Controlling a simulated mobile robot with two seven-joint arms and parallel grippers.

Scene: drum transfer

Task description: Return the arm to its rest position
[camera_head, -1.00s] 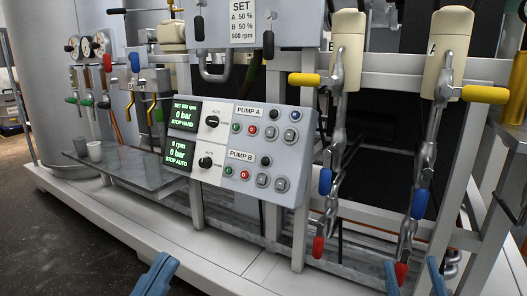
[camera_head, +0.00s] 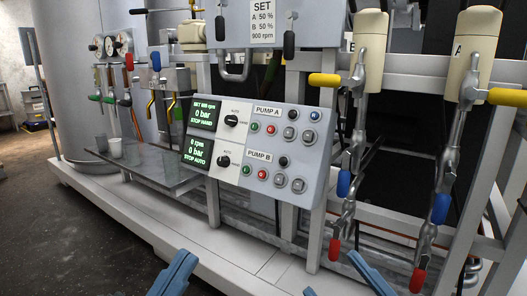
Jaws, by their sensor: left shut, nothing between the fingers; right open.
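My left gripper (camera_head: 174,274) shows at the bottom edge, left of centre, as one blue shape pointing up. Its fingers are together with nothing between them. My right gripper (camera_head: 338,284) is at the bottom edge, right of centre. Its two blue fingers are apart and the gap between them is empty. The rest of both arms is below the picture. Both grippers appear in front of the machine's white base frame, and neither holds anything.
The pump control panel (camera_head: 258,150) stands ahead in the middle. Pipes with red-handled valves (camera_head: 418,280) stand at the right. Open dark floor (camera_head: 60,235) lies at the lower left.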

